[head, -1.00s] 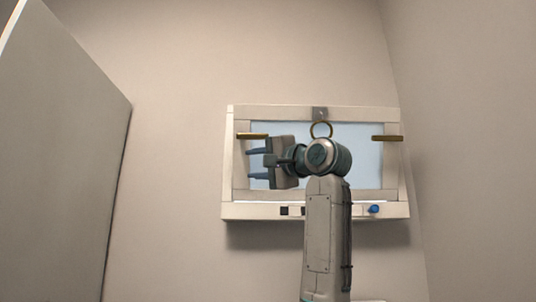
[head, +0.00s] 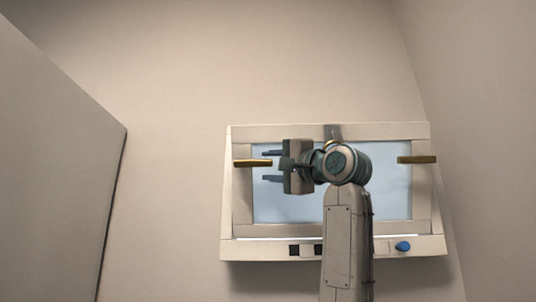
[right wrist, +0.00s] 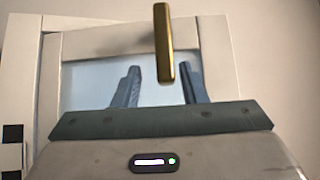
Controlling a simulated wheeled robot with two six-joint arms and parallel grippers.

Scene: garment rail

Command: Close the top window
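The top window (head: 325,131) is a pale framed pane high on the wall, with its lower edge against a cream sill. It has brass handles at the left (head: 252,163) and right (head: 417,159). A brass ring (head: 333,141) at its top middle is mostly hidden by my right arm. My right gripper (head: 268,166) is in front of the pane, pointing left at the left handle. In the right wrist view, its two blue fingers (right wrist: 158,84) are apart and a brass bar (right wrist: 163,45) stands beyond and between them. I cannot tell whether they touch it. My left gripper is not in view.
A blue knob (head: 403,246) and dark square buttons (head: 294,250) sit on the sill below the window. A grey panel (head: 55,170) stands at the far left, and a wall (head: 480,130) closes the right side. The wall between panel and window is bare.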

